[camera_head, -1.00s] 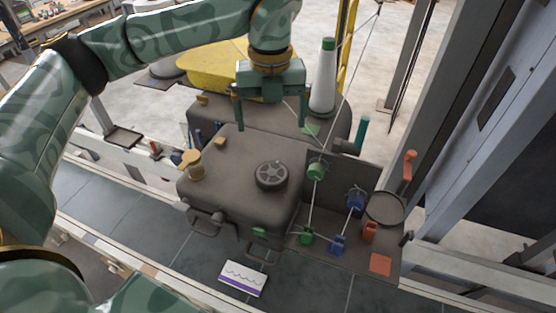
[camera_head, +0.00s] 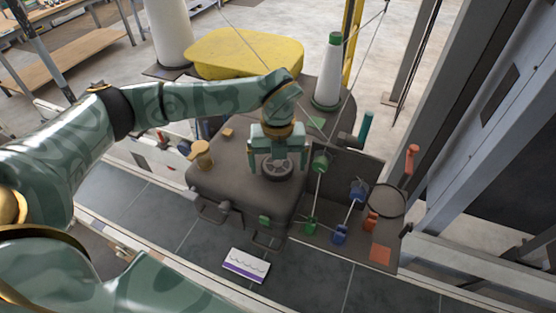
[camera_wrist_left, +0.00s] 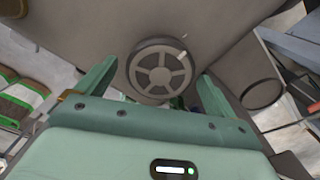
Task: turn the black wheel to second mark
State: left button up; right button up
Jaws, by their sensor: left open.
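The black wheel (camera_head: 277,171) is a dark, spoked handwheel on top of the grey-brown machine housing (camera_head: 225,185). It also shows in the left wrist view (camera_wrist_left: 160,70), with a small pale mark at its upper right rim. My left gripper (camera_head: 277,168) is above the wheel and open, its two fingers to the left and right of it. In the left wrist view the fingers (camera_wrist_left: 155,85) stand apart near the wheel's lower sides; I cannot tell whether they touch it. The gripper body hides the wheel's far edge in the head view. My right gripper is not in view.
To the right of the wheel are green pulleys (camera_head: 320,162), blue pulleys (camera_head: 358,190) and an orange handle (camera_head: 411,158). A brass-coloured knob (camera_head: 201,153) stands to the left. A white-and-green cone (camera_head: 328,75) stands behind. A white card (camera_head: 246,265) lies in front.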

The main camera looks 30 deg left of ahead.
pick_arm(q)
jog(key=c, duration=1)
